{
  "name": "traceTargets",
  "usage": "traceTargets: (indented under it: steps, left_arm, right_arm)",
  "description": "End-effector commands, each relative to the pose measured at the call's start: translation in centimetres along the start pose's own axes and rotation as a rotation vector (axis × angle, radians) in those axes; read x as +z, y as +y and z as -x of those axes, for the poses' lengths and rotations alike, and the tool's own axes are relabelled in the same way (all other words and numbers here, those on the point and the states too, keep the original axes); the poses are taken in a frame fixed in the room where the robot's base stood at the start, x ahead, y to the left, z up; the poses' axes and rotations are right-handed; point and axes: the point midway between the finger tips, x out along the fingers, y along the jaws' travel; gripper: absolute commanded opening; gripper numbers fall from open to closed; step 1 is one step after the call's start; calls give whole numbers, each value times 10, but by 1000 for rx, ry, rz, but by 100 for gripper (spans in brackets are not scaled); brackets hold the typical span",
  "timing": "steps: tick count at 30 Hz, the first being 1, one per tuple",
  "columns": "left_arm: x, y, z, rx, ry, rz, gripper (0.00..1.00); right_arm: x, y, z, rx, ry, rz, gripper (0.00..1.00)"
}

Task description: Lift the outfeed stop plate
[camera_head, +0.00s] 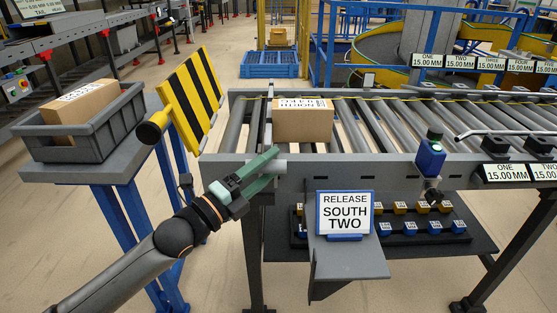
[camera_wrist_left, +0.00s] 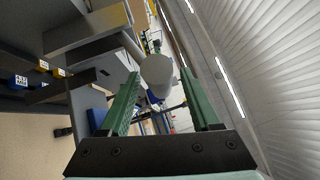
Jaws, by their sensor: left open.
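A narrow upright grey plate (camera_head: 267,122), which looks like the outfeed stop plate, crosses the rollers just left of a cardboard box (camera_head: 303,122). A light grey round handle (camera_head: 279,165) sticks out at the conveyor's front below it. My left gripper (camera_head: 268,166) is open at this handle, with its green fingers pointing right. In the left wrist view, the rounded grey handle (camera_wrist_left: 158,75) shows between the fingertips of the gripper (camera_wrist_left: 163,90). I cannot tell whether the fingers touch it. My right gripper is not in view.
A striped yellow-black panel (camera_head: 192,97) with a round knob stands tilted left of the conveyor (camera_head: 232,140). A grey tote (camera_head: 112,128) holding a box sits on a blue-legged stand. A sign (camera_head: 344,212) reads "RELEASE SOUTH TWO". A blue device (camera_head: 430,158) is on the front rail.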

Motion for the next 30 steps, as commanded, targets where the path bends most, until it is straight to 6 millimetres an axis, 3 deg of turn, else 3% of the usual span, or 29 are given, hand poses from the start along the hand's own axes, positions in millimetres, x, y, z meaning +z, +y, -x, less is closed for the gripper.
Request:
traceTargets:
  steps: [6,17,30]
  left_arm:
    - [0,0,-27,-1,0,2,64]
    - [0,0,-32,0,0,1,64]
    - [0,0,-32,0,0,1,16]
  right_arm:
    - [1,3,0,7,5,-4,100]
    - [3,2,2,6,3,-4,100]
    - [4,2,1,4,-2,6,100]
